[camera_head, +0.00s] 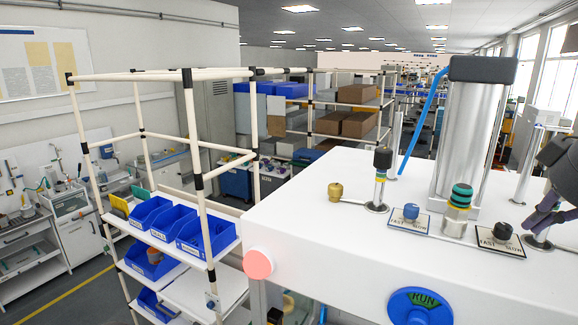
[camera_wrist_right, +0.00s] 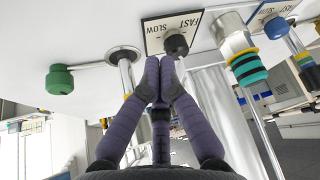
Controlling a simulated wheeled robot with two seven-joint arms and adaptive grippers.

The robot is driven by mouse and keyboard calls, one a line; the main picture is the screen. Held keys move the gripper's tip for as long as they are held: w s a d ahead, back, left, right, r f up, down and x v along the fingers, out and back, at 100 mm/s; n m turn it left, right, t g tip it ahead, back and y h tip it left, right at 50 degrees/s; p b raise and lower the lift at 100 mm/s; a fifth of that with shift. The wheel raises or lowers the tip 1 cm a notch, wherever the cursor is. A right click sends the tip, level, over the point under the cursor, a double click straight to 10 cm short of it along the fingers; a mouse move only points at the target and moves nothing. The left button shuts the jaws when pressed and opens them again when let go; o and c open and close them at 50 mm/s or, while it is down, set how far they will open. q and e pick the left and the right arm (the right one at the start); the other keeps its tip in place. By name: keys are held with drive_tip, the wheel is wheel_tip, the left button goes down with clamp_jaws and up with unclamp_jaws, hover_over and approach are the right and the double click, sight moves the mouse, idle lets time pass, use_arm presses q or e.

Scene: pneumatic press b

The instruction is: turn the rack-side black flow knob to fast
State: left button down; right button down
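A black knob (camera_head: 502,230) stands on a FAST/SLOW plate (camera_head: 486,237) at the right of the white machine top. A blue knob (camera_head: 411,212) is on a similar plate nearer the shelf rack. My right gripper (camera_head: 541,217) is just right of the black knob in the head view. In the right wrist view, the two purple fingertips (camera_wrist_right: 160,62) are together with no visible gap. The black knob (camera_wrist_right: 176,45) is just beyond them, beside the FAST/SLOW lettering; I cannot tell whether they touch it. My left gripper is not in view.
A metal cylinder (camera_head: 467,130) with a blue hose and a banded green-black fitting (camera_head: 459,204) stand close by. A gold knob (camera_head: 335,191), a black-topped post (camera_head: 382,163), a red button (camera_head: 258,263) and a RUN dial (camera_head: 420,305) are also on the machine. A shelf rack (camera_head: 194,160) stands left.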

sight(503, 231)
drive_tip(key=shift+r, duration=1.85)
drive_tip(key=shift+a, duration=0.1)
drive_tip(key=a+f, duration=0.2)
drive_tip(key=f, duration=0.1)
drive_tip(key=shift+w+a+f, duration=0.1)
drive_tip(key=shift+a, duration=0.15)
wheel_tip(503, 231, down, 3)
drive_tip(key=b, duration=0.2)
drive_tip(key=shift+w+b, duration=0.15)
drive_tip(key=shift+b, duration=0.15)
